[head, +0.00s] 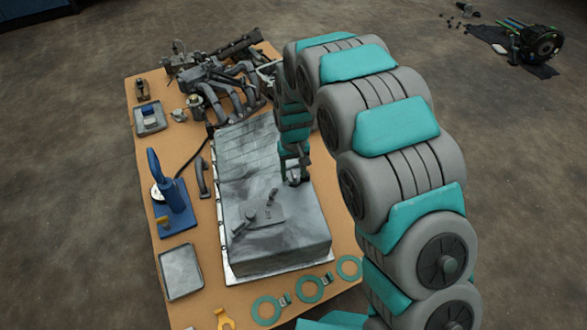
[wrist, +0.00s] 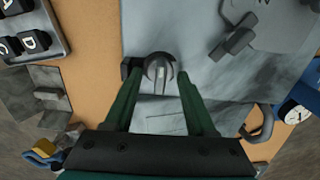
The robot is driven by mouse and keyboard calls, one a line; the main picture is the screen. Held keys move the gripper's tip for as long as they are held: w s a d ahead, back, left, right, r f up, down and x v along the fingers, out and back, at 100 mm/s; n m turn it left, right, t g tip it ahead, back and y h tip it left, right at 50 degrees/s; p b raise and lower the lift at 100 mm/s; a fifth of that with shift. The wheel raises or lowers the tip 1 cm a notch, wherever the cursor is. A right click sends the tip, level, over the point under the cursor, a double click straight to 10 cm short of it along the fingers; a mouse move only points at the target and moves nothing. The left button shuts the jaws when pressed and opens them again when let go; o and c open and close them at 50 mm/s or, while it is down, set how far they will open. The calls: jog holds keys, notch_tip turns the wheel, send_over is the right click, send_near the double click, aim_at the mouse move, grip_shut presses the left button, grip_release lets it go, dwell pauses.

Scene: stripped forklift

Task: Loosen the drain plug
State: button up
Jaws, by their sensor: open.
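A large grey metal pan (head: 255,165) lies on the workbench, and its smooth surface fills much of the wrist view (wrist: 200,30). A round, shiny metal plug (wrist: 159,70), which looks like the drain plug, shows in the wrist view at the pan's edge. My gripper (wrist: 159,76) is open, with one green finger on each side of the plug. I cannot tell whether either finger touches it.
The workbench (head: 190,225) holds a blue press-like tool (head: 172,200), a metal tray (head: 181,272), green rings (head: 266,310) and a yellow tool (head: 224,320). Grey pipes and engine parts (head: 215,90) crowd the far end. Dark parts (wrist: 232,38) sit on the pan.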

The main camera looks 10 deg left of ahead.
grip_shut()
dwell(0.3)
jog(key=n, duration=0.4)
jog(key=shift+a+r, duration=0.1)
jog(key=shift+s+n+p, duration=0.1)
jog(key=shift+n+p, duration=0.2)
jog(key=shift+n, duration=0.9)
